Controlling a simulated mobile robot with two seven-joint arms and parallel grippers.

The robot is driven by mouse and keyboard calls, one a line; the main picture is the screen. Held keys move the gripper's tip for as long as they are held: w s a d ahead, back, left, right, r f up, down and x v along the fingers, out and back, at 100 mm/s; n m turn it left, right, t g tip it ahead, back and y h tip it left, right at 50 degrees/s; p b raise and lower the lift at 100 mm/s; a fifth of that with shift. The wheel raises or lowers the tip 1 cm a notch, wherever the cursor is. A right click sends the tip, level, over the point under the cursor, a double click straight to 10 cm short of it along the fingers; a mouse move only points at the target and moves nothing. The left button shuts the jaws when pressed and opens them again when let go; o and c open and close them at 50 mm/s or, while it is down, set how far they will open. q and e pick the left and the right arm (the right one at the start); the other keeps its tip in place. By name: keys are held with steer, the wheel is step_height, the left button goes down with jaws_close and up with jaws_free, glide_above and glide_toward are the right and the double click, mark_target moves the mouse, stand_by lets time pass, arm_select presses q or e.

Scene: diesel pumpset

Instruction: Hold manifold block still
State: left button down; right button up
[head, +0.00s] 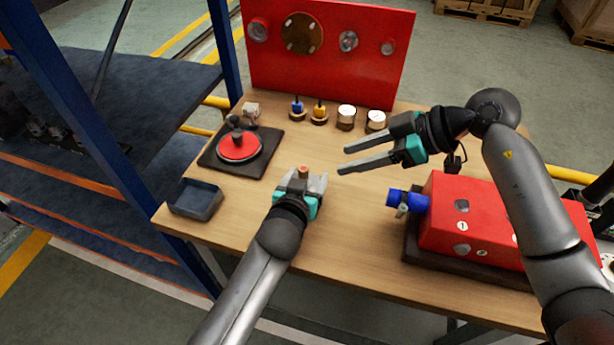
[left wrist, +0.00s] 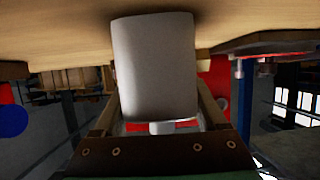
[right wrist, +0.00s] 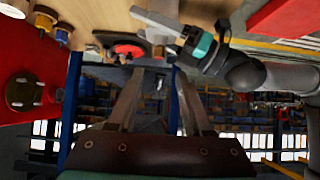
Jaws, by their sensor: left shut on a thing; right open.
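A small pale grey block with a copper-brown round top (head: 303,171), which looks like the manifold block, is on the wooden table near its middle. My left gripper (head: 301,184) is shut on it, one finger on each side. In the left wrist view the grey block (left wrist: 155,65) fills the space between the fingers, close to the wooden surface. Its lower part is hidden by the gripper in the head view. My right gripper (head: 342,160) is open and empty, above the table to the right of the block. Its spread fingers also show in the right wrist view (right wrist: 157,75).
A red box with a blue valve (head: 408,200) sits on a dark base at right. A red disc (head: 239,147) on a black mat and an empty dark tray (head: 196,198) are at left. Gauges (head: 346,117) and small fittings line the back before a red panel (head: 330,55).

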steer(key=shift+c, duration=0.2)
steer(key=shift+c, duration=0.3)
step_height(320, 180, up, 3)
steer(key=n+g+h, duration=0.3)
steer(key=n+h, duration=0.4)
steer(key=h, duration=0.3)
glide_above(304, 169)
steer(key=shift+f, duration=4.2)
steer(key=shift+c, duration=0.4)
